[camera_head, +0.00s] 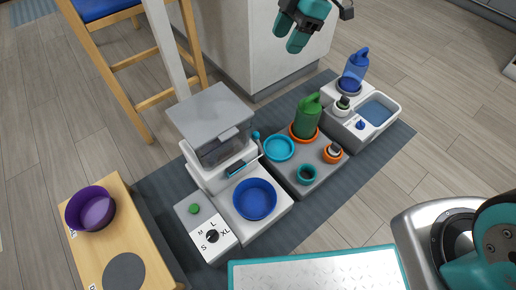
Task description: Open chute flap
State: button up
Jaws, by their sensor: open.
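A white and grey feeder (208,178) with a grey-lidded hopper (209,116) stands left of centre in the head view. A small dark panel with light blue trim (236,168) sits low on its front, above a blue bowl (255,199). This panel may be the chute flap; I cannot tell whether it is open or closed. My gripper (291,33) is at the top edge, with teal fingers apart and nothing visible between them. It is well apart from the feeder, up and to the right.
A size dial (212,236) and green button (194,208) are beside the blue bowl. A grey tray (312,181) holds a green bottle (307,118) and cups. A blue bottle (354,70) stands behind. A purple bowl (91,208) is left; a stool (152,98) stands behind the feeder.

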aim_at(257, 133)
jog(key=w+f+n+b, duration=0.35)
jog(key=f+b, duration=0.25)
jog(key=f, duration=0.6)
jog(key=w+f+n+b, duration=0.2)
jog(key=w+f+b, duration=0.25)
jog(key=f, duration=0.75)
jog(key=shift+g, duration=0.3)
jog(key=b+x, duration=0.3)
jog(key=x, duration=0.2)
jog(key=b+x, duration=0.3)
jog(key=x, duration=0.3)
jog(key=s+b+x, duration=0.1)
jog(key=b+x, duration=0.2)
jog(key=x, duration=0.3)
jog(key=shift+c, duration=0.4)
grip_shut()
